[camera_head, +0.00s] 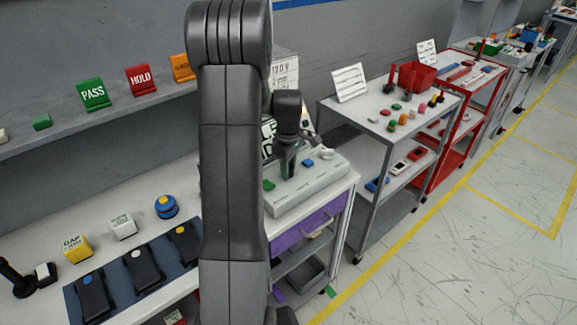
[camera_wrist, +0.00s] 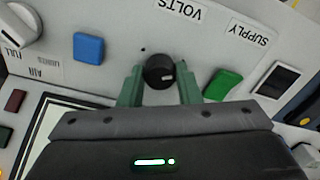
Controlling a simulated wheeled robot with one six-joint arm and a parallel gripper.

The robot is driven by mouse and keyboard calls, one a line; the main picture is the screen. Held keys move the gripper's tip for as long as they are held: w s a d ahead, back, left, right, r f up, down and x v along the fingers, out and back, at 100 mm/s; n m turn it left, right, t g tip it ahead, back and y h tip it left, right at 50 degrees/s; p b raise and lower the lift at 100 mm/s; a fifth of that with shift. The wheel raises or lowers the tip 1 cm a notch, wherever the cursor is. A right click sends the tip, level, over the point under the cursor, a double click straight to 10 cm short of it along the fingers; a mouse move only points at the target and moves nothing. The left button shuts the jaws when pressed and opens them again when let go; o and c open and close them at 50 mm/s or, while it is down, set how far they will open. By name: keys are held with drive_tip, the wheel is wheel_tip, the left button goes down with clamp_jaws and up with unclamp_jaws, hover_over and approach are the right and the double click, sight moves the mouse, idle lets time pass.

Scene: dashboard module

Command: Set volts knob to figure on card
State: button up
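The volts knob (camera_wrist: 159,71) is black and round with a pale pointer mark. In the wrist view it sits on the grey panel (camera_wrist: 222,52), near the upside-down VOLTS label (camera_wrist: 183,9). My gripper (camera_wrist: 160,78) has one green finger on each side of the knob, very close to it. I cannot tell whether the fingers touch it. In the head view my gripper (camera_head: 288,165) is down at the sloped panel box (camera_head: 310,190), and the knob is hidden. A white card (camera_head: 286,74) behind the box shows figures ending in "0 V"; my arm partly covers it.
In the wrist view a blue button (camera_wrist: 89,48) and a white knob (camera_wrist: 20,27) lie left of the fingers. A green button (camera_wrist: 222,84) and a dark SUPPLY switch (camera_wrist: 278,80) lie right. A grey cart (camera_head: 345,110) stands right of the panel bench.

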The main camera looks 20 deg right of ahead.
drive_tip(key=c, duration=0.4)
drive_tip(key=m+b, duration=0.1)
drive_tip(key=m, duration=0.5)
drive_tip(key=m+b, duration=0.1)
drive_tip(key=m, duration=0.4)
drive_tip(key=shift+m, duration=0.4)
idle(0.4)
drive_tip(key=o, duration=1)
drive_tip(key=shift+c, duration=0.2)
